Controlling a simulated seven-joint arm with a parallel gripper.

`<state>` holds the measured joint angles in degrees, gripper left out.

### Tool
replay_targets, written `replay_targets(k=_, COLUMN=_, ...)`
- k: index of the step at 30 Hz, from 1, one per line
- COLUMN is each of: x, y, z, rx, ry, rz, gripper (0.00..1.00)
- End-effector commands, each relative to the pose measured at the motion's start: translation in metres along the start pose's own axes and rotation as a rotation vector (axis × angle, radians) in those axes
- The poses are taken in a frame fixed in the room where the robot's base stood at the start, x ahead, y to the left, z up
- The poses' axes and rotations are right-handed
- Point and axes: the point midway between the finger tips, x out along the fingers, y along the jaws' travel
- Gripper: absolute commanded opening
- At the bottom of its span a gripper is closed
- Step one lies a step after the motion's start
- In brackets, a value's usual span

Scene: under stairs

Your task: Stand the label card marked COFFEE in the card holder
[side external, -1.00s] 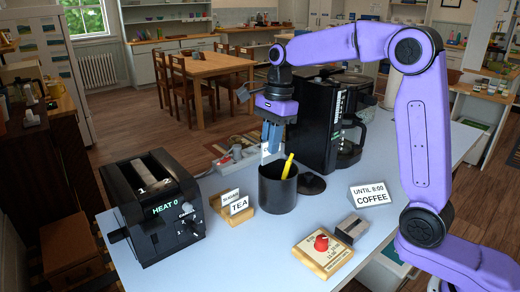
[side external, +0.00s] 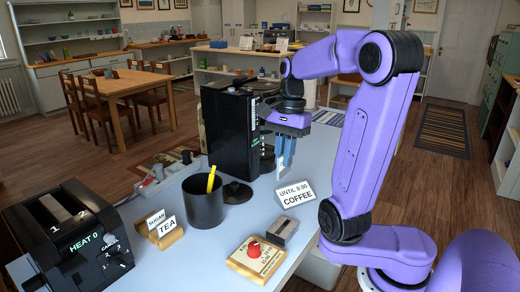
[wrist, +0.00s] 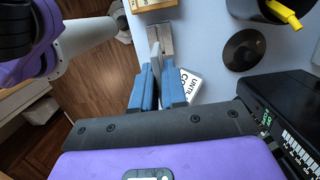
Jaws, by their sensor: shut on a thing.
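My gripper (side external: 283,163) is shut on a thin pale piece, seen nearly edge-on between the blue fingers in the wrist view (wrist: 156,66); its marking cannot be read. It is held above the counter, behind a white sign reading UNTIL 8:00 COFFEE (side external: 295,192). A wooden block (side external: 165,238) at left carries cards marked SUGAR (side external: 156,217) and TEA (side external: 167,225).
A wooden block with a red knob (side external: 253,250) stands beside the grey block. A black cup (side external: 204,207) with a yellow pen, a round black disc (side external: 237,192) and a black coffee machine (side external: 229,130) are nearby. A toaster (side external: 75,240) is at far left.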

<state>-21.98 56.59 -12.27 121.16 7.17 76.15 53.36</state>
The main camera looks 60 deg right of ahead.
Motion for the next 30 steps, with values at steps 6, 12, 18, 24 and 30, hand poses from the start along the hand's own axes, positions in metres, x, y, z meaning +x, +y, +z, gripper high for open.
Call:
replay_targets(k=6, x=0.047, y=0.007, z=-0.006, rx=0.0, ry=-0.007, rz=0.007, gripper=0.0)
replay_targets(k=12, x=0.086, y=0.007, z=-0.013, rx=0.001, ry=-0.006, rz=0.004, gripper=0.0)
replay_targets(k=18, x=0.104, y=0.006, z=-0.016, rx=0.0, ry=-0.002, rz=0.001, gripper=0.0)
replay_targets(k=24, x=0.114, y=0.006, z=-0.018, rx=0.0, ry=-0.003, rz=0.002, gripper=0.0)
replay_targets(k=30, x=0.13, y=0.006, z=-0.02, rx=0.001, ry=-0.004, rz=0.002, gripper=0.0)
